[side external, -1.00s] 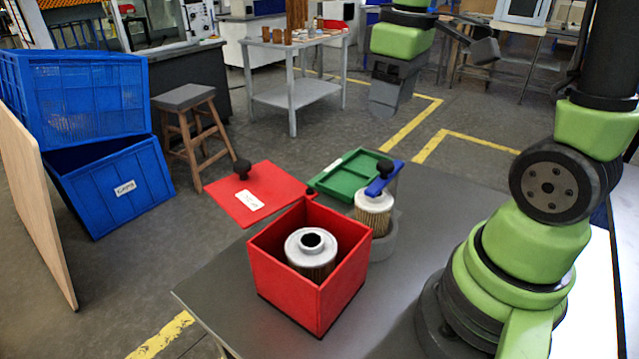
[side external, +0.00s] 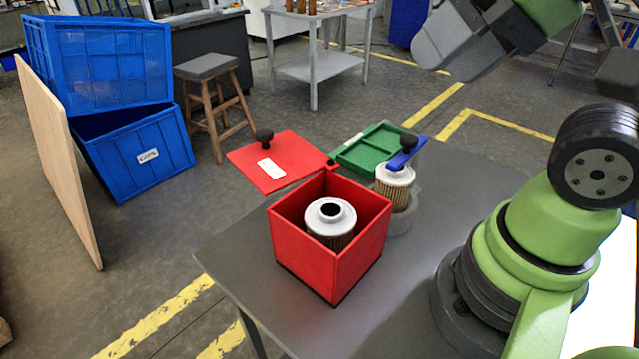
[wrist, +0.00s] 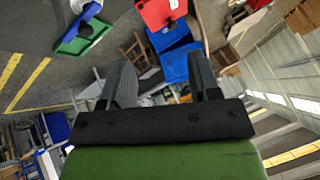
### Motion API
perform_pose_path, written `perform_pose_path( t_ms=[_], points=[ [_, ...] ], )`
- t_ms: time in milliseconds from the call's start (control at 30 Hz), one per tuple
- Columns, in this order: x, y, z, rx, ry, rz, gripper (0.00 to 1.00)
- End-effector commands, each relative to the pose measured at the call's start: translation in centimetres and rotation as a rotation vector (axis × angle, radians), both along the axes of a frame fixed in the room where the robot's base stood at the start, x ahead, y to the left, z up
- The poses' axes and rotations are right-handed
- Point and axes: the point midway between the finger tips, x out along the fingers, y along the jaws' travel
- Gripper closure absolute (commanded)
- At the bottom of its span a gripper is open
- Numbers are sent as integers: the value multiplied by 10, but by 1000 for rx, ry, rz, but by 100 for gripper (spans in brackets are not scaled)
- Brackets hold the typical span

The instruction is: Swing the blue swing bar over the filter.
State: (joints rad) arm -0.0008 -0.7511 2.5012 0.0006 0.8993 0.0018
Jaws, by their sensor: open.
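The blue swing bar (side external: 405,154), with a black knob on top, sits at the top of a pale pleated filter (side external: 394,187) in the side view. Its near end overlaps the filter's top there; I cannot tell whether it lies squarely across. The filter stands upright in a grey round holder (side external: 402,222). My gripper (side external: 440,55) is open and empty, high above and behind the filter, tilted. In the wrist view its two dark fingers (wrist: 160,65) are spread apart with nothing between them.
An open red box (side external: 297,245) holding another filter (side external: 331,218) stands left of the holder. A red lid (side external: 290,158) with a black knob and a green tray (side external: 366,150) lie behind. Blue crates (side external: 130,165), a stool (side external: 207,68) and a board stand left. The table front is clear.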

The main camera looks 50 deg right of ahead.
Motion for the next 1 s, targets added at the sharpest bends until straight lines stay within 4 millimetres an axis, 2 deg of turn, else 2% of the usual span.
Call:
perform_pose_path(
  t_ms=[167,267,367,600,800,1000],
  points=[
    [4,-3,0,-21,17,8,43],
    [15,-12,-3,-83,76,38,43],
    [31,-29,-10,-172,173,102,43],
    [65,-84,-42,-310,437,320,43],
    [73,-113,-64,-327,552,451,43],
    [74,-118,-76,-327,576,484,43]
  ],
)
